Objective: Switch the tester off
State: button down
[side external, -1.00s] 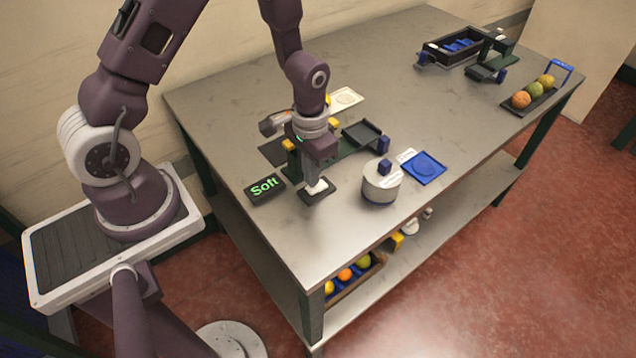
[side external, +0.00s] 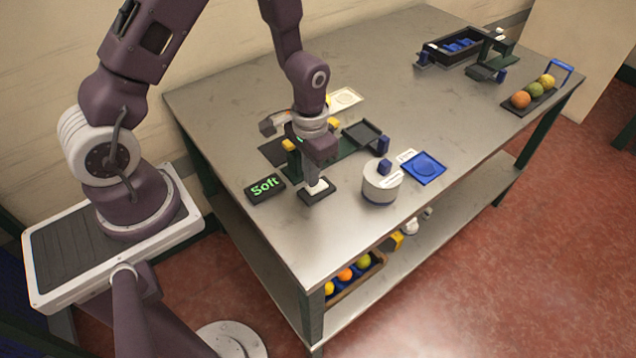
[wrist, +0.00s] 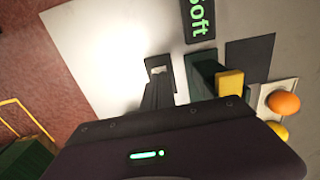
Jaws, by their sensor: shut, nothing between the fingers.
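The tester's display (side external: 265,188) is a small black block lit with the green word "Soft"; part of it shows in the wrist view (wrist: 199,18). The switch (side external: 318,190) is a black box with a white rocker on top, right of the display near the table's front edge. My gripper (side external: 314,180) points down at the rocker with its fingers shut and empty. The fingertips are at or just above the rocker; I cannot tell if they touch. In the wrist view the switch (wrist: 158,67) is partly hidden by the fingers.
A white round drum (side external: 381,188) with a blue knob and a blue tray (side external: 424,168) stand to the right. A tray of fruit (side external: 517,106) and a dark crate (side external: 440,58) are farther off. The table's front left is clear.

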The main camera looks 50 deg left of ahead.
jog(key=shift+f, duration=0.9)
dwell(0.3)
jog(key=shift+r, duration=3.5)
notch_tip(320, 180, up, 11)
jog(key=s+t, duration=0.2)
jog(key=s+d+r+t, duration=0.2)
jog(key=s+r+t, duration=0.1)
jog(key=s+r, duration=0.9)
jog(key=s, duration=0.2)
jog(key=shift+s+r+t, duration=0.15)
jog(key=shift+s+t, duration=0.15)
